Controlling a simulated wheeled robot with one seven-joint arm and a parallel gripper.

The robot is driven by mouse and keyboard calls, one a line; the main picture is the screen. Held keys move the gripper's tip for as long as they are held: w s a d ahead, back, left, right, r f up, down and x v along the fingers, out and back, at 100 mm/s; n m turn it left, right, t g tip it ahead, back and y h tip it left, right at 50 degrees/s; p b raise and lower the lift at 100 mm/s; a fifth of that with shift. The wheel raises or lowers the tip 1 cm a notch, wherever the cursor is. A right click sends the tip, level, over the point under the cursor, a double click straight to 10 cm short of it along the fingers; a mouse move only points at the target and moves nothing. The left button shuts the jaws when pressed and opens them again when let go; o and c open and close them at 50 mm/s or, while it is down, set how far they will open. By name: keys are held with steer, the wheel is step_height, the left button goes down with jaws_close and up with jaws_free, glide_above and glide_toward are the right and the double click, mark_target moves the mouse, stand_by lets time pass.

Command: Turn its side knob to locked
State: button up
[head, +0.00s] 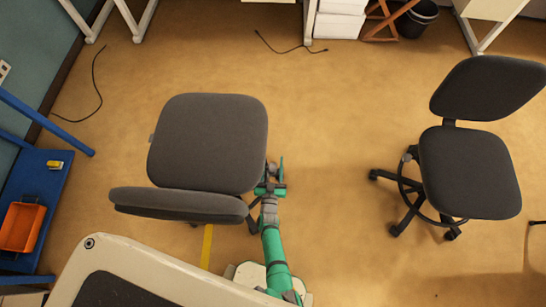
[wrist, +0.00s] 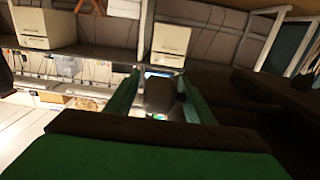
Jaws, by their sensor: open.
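A dark grey office chair (head: 207,140) stands left of centre in the head view, its backrest toward me. My gripper (head: 271,172) is close beside the right edge of its seat, low down, with green fingers pointing away from me. In the wrist view my gripper (wrist: 158,92) is open, one green finger on each side. A dark rounded shape shows between the fingers; I cannot tell if it is the side knob or something farther off. Dark chair parts (wrist: 255,95) fill the right of the wrist view. I cannot make out the knob's setting.
A second office chair (head: 470,170) stands at the right with open floor between. A blue shelf unit (head: 50,190) with an orange bin (head: 20,227) is at the left. Cables (head: 290,49) lie on the floor at the back. A pale-framed panel (head: 150,270) is at the near left.

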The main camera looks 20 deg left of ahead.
steer(key=shift+x, duration=1.3)
steer(key=c, duration=1)
steer(key=shift+c, duration=0.2)
steer(key=shift+w+d+f+g, duration=0.1)
steer(key=shift+d+g, duration=0.1)
steer(key=shift+g, duration=0.1)
steer(key=shift+f+g, duration=0.2)
steer(key=shift+g, duration=0.2)
steer(key=shift+a, duration=0.1)
